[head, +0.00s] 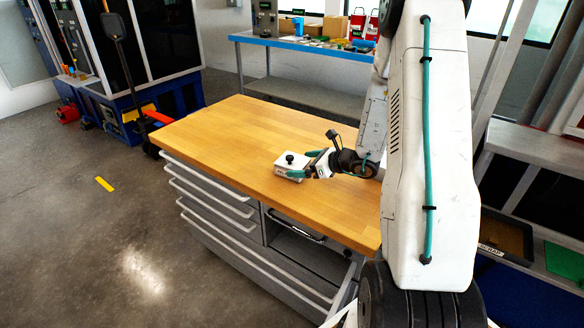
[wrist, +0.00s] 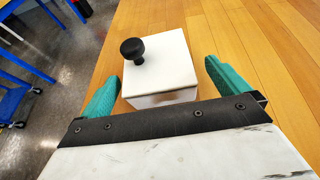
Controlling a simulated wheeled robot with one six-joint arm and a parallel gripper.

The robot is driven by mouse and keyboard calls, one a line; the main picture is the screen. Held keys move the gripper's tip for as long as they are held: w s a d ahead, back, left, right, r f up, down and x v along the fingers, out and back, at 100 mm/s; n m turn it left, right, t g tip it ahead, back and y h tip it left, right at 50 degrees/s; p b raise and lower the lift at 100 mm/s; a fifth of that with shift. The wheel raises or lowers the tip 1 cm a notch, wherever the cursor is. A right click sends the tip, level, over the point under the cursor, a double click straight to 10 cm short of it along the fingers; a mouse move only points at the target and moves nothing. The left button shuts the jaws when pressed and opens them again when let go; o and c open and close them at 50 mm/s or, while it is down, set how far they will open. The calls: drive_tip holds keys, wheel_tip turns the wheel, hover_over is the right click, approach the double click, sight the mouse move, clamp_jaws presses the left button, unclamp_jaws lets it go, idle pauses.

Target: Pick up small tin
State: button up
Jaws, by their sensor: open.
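The small tin is a white box with a black round knob on its lid. In the head view the small tin (head: 291,161) stands on the wooden worktop, near its front edge. In the wrist view the small tin (wrist: 168,62) lies between and ahead of the two teal fingers, with its knob toward the left. My gripper (head: 302,166) is at the tin, and it also shows in the wrist view (wrist: 160,82). Its fingers are apart, with a gap on the right side. The left finger is close to the tin; whether it touches, I cannot tell.
The wooden worktop (head: 230,130) is otherwise clear around the tin. Grey drawers are below its front edge. A blue-edged bench (head: 300,43) with boxes and red items stands behind. A dark tray (head: 506,235) is at the right.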

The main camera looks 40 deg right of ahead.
sight(297, 163)
drive_tip(key=x, duration=0.4)
drive_tip(key=shift+w+a+r, duration=0.1)
drive_tip(key=shift+a, duration=0.1)
drive_tip(key=c, duration=1.9)
drive_tip(key=shift+r, duration=0.1)
